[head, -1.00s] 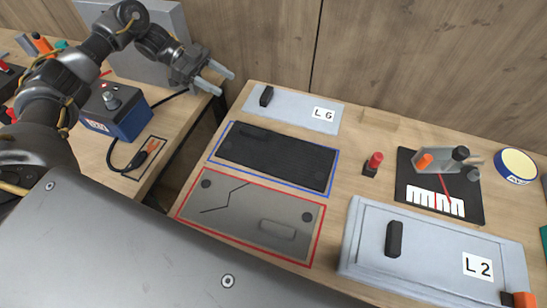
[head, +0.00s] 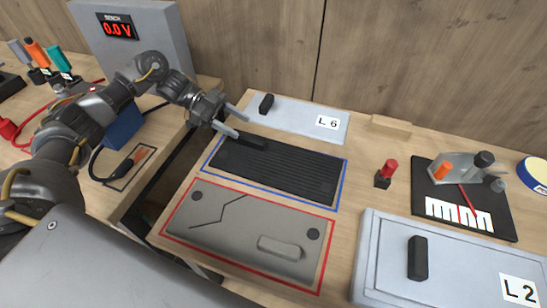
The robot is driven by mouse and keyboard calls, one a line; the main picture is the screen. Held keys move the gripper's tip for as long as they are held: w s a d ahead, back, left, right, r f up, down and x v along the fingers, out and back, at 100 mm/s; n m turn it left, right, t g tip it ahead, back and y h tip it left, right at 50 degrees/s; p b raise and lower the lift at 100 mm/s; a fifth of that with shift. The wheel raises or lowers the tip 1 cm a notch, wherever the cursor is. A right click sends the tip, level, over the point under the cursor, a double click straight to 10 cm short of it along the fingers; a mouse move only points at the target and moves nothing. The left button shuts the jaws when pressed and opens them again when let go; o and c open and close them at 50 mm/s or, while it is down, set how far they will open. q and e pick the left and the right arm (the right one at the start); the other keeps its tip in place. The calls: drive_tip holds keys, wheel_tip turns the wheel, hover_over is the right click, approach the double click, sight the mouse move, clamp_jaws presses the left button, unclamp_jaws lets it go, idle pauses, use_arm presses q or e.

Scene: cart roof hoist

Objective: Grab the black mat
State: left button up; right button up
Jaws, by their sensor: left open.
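The black mat (head: 285,173) is a ribbed dark rectangle with a raised bar near its far left end. It lies flat inside a blue outline on the wooden table in the head view. My left gripper (head: 238,123) is open and empty. In the picture its fingertips are just above the mat's far left corner, between the mat and the L6 panel. I cannot tell its height above the table. My right gripper is not in view.
A grey cracked plate (head: 250,228) lies in a red outline in front of the mat. The L6 panel (head: 297,115) lies behind it. A red-capped post (head: 386,173) and the L2 panel (head: 450,262) are to the right. A gap (head: 172,180) separates the two tables.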

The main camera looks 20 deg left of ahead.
sight(259, 139)
use_arm(q)
drive_tip(key=shift+d+f, duration=0.15)
drive_tip(key=shift+d, duration=0.3)
drive_tip(key=shift+d+f, duration=0.1)
drive_tip(key=shift+d, duration=0.05)
drive_tip(key=shift+d+p, duration=0.2)
drive_tip(key=shift+p, duration=0.1)
drive_tip(key=p+x, duration=0.1)
drive_tip(key=x, duration=0.2)
drive_tip(key=shift+s+d+f+p, duration=0.2)
drive_tip(key=shift+f+p, duration=0.1)
drive_tip(key=shift+p, duration=0.1)
drive_tip(key=shift+d+f, duration=0.35)
drive_tip(key=shift+d, duration=0.15)
drive_tip(key=c, duration=1.1)
drive_tip(key=shift+w+r, duration=0.1)
clamp_jaws()
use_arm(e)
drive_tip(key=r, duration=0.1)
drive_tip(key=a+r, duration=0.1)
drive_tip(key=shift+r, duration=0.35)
